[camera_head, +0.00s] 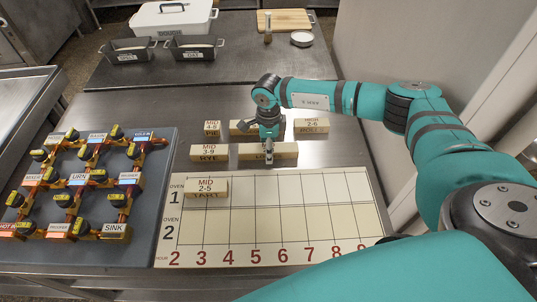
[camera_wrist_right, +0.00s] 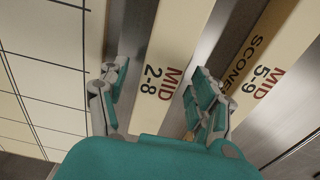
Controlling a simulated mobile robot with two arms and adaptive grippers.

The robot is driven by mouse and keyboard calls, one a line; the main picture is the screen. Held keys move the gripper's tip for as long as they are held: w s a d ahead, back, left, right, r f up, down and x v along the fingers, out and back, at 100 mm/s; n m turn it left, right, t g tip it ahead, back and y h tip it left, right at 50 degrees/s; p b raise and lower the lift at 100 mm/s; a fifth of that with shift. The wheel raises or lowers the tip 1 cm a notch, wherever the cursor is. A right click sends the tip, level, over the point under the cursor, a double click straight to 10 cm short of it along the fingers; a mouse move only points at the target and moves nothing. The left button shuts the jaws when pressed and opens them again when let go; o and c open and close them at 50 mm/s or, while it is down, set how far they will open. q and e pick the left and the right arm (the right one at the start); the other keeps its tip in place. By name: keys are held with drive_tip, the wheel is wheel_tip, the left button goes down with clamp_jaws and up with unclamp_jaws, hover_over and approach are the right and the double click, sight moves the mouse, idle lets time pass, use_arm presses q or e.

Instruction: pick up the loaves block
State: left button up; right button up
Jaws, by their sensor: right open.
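The loaves block (camera_head: 285,151) is a long cream wooden block lying on the steel counter, just above the oven board. Its front label is mostly hidden by my gripper; only "LO" shows. My right gripper (camera_head: 268,150) is over its middle, pointing down. In the right wrist view the block (camera_wrist_right: 168,65) reads "MID 2-8" and lies between the two open fingers of my right gripper (camera_wrist_right: 158,93), one on each long side. No firm contact is visible. My left gripper is not in view.
The scones block (camera_wrist_right: 255,75) lies close behind, parallel. A rye block (camera_head: 209,152) is to the left, a pie block (camera_head: 212,130) and another block (camera_head: 311,126) farther back. The oven board (camera_head: 290,220) carries a tart block (camera_head: 207,188). A dark panel (camera_head: 150,210) holds several yellow-tagged pieces.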

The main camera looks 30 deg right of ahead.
drive_tip(key=shift+f, duration=0.45)
drive_tip(key=shift+r, duration=0.1)
drive_tip(key=shift+c, duration=1)
drive_tip(key=c, duration=1.1)
drive_tip(key=shift+r, duration=0.1)
drive_tip(key=shift+c, duration=0.2)
